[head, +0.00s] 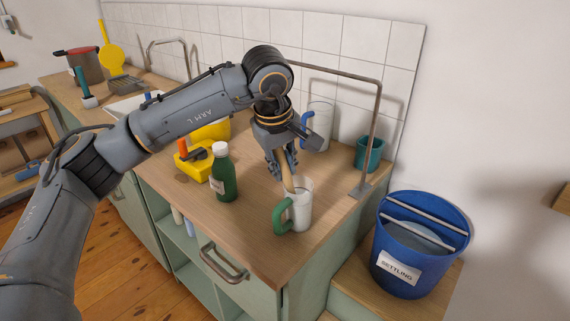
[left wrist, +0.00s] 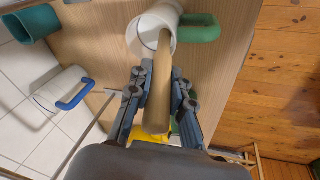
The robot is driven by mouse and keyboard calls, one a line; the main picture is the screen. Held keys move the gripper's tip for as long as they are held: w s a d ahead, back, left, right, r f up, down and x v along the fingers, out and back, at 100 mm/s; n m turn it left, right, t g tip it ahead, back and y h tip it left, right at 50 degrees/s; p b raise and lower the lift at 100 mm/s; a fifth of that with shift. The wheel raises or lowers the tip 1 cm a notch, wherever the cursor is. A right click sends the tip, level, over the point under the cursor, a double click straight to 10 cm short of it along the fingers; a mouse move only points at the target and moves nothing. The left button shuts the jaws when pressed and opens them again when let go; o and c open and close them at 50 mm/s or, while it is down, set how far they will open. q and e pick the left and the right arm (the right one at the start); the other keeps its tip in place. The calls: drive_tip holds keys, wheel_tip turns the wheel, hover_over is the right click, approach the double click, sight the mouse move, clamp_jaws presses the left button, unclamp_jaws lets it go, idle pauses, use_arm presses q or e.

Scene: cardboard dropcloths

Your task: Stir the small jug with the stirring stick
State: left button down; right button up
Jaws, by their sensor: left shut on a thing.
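A white jug with a green handle (head: 300,213) stands upright near the front right corner of the wooden counter. My left gripper (head: 281,165) is above and just behind it, pointing down, shut on a wooden stirring stick (head: 289,180). In the left wrist view the stick (left wrist: 154,88) runs between the fingers (left wrist: 158,95), and its far end reaches into the mouth of the white jug (left wrist: 137,36). The jug's inside and the stick's tip are hidden. My right gripper is in neither view.
A green bottle (head: 223,177) stands left of the jug. A yellow container (head: 192,165) is behind it. A blue-handled white jug (head: 321,120), a teal cup (head: 369,153) and a metal rail (head: 378,120) are at the back. A blue bucket (head: 403,268) stands lower right.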

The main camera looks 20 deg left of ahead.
use_arm(q)
drive_tip(key=shift+w+d, duration=0.25)
drive_tip(key=shift+w, duration=0.2)
drive_tip(key=shift+a, duration=0.1)
drive_tip(key=shift+r, duration=0.25)
drive_tip(key=shift+r+p, duration=3.65)
drive_tip(key=shift+r, duration=1.2)
wheel_tip(320, 180, up, 5)
drive_tip(key=p, duration=0.3)
drive_tip(key=shift+p, duration=0.4)
